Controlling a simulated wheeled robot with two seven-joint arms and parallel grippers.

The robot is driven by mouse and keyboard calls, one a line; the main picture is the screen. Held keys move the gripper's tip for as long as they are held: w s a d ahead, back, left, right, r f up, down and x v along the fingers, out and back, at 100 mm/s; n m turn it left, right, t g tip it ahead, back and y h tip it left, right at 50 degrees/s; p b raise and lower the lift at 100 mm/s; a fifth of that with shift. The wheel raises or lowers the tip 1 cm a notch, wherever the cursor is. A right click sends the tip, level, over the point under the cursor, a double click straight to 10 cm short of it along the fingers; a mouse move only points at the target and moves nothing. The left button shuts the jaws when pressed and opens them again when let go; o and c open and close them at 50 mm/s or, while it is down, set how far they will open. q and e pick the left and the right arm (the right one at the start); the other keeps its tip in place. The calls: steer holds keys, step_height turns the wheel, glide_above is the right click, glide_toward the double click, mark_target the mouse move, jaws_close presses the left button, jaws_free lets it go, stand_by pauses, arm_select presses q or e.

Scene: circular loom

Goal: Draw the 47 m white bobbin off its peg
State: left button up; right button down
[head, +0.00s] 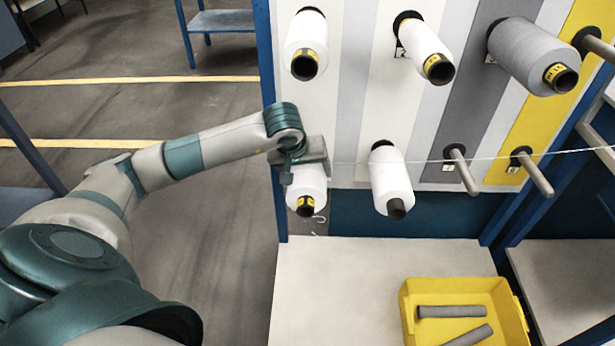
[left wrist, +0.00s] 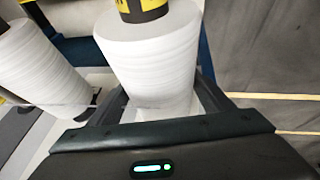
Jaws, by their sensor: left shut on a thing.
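A white bobbin (head: 309,187) with a yellow label at its dark core end is at the lower left of the peg board. My left gripper (head: 304,156) is shut on this bobbin, across its body near the board. In the left wrist view, the same bobbin (left wrist: 155,55) stands between the fingers of my left gripper (left wrist: 163,100). Its label is too small or cut off to read, and its peg is hidden. I cannot tell whether it still sits on the peg. My right gripper is in neither view.
Nearby are white bobbins at the upper left (head: 304,38), upper middle (head: 420,42) and lower middle (head: 390,182), and a grey bobbin (head: 528,52). Bare pegs (head: 462,172) stand to the right. A thin thread crosses the board. A yellow crate (head: 408,318) with two grey tubes sits below.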

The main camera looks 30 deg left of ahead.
arm_select(q)
steer(key=shift+s+d+r, duration=0.1)
steer(key=shift+s+d, duration=0.2)
steer(key=shift+s, duration=0.2)
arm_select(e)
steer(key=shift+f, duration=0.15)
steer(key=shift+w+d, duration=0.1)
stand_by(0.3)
